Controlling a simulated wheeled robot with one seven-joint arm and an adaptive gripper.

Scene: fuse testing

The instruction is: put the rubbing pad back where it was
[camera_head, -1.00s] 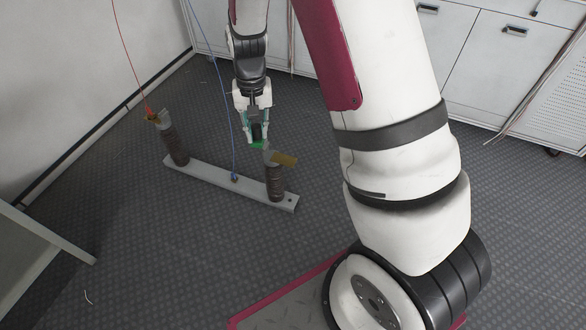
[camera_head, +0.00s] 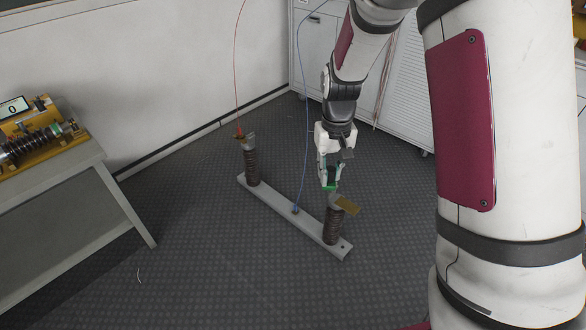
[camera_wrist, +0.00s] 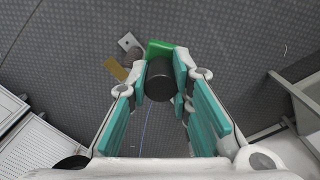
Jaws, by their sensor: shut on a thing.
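The rubbing pad (camera_head: 330,187) is a green pad with a black round handle (camera_wrist: 160,82); its green face (camera_wrist: 158,48) shows in the wrist view beyond the handle. My gripper (camera_head: 329,172) is shut on the handle, and in the wrist view its teal-lined fingers (camera_wrist: 179,85) stand on both sides of it. The pad is over or close beside the top of the right ribbed post (camera_head: 334,223) of the fuse stand; I cannot tell whether they touch. A brass-coloured plate (camera_head: 347,206) sticks out from that post's top.
The stand's grey base bar (camera_head: 272,207) lies on the dark floor, with a second post (camera_head: 251,166) carrying a red wire at its left. A blue wire (camera_head: 304,130) rises from the bar. A table (camera_head: 60,197) with a yellow instrument (camera_head: 62,127) stands at the left. White cabinets stand behind.

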